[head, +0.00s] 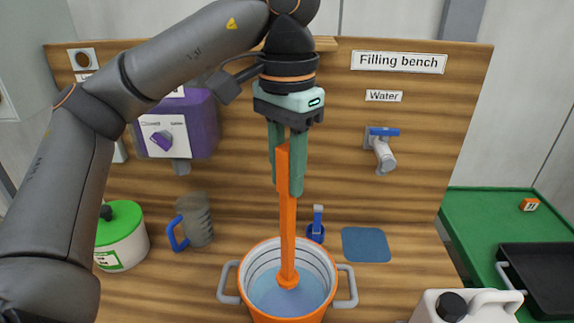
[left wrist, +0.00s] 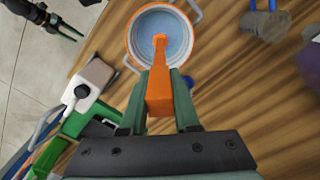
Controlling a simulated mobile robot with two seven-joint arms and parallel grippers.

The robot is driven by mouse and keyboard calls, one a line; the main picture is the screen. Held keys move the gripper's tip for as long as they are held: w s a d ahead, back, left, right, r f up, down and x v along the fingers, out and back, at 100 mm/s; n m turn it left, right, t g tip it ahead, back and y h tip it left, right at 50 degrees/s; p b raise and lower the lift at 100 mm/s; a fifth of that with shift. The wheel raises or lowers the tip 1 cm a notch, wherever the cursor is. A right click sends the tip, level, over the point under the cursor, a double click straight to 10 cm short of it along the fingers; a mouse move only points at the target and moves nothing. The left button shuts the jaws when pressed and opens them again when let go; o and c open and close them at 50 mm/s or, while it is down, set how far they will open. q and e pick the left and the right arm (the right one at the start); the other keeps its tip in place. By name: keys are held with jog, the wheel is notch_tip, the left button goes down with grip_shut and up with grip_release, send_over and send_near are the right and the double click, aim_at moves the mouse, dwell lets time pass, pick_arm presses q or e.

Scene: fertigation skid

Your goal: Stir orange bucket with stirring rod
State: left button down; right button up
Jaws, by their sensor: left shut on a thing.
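The orange bucket (head: 327,262) stands on the wooden bench with a grey handle on each side and pale bluish liquid inside. In the left wrist view the bucket (left wrist: 134,42) is at the top, seen from above. The orange stirring rod (head: 287,225) is near upright, its lower end inside the bucket at the liquid. My left gripper (head: 286,190) is above the bucket, pointing down and shut on the upper part of the rod. In the left wrist view the rod (left wrist: 159,92) runs from between the fingers into the bucket.
A water tap (head: 381,150) and a purple dispenser (head: 185,125) are on the back panel. A grey jug (head: 197,220) and a green-lidded tub (head: 121,240) stand left. A blue-handled item (head: 316,228) and blue mat (head: 366,245) lie behind the bucket. A white canister (head: 480,308) stands front right.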

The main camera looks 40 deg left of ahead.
pick_arm(q)
notch_tip(320, 180, down, 11)
jog(key=b, duration=0.7)
jog(key=shift+b, duration=0.35)
jog(key=shift+f, duration=0.1)
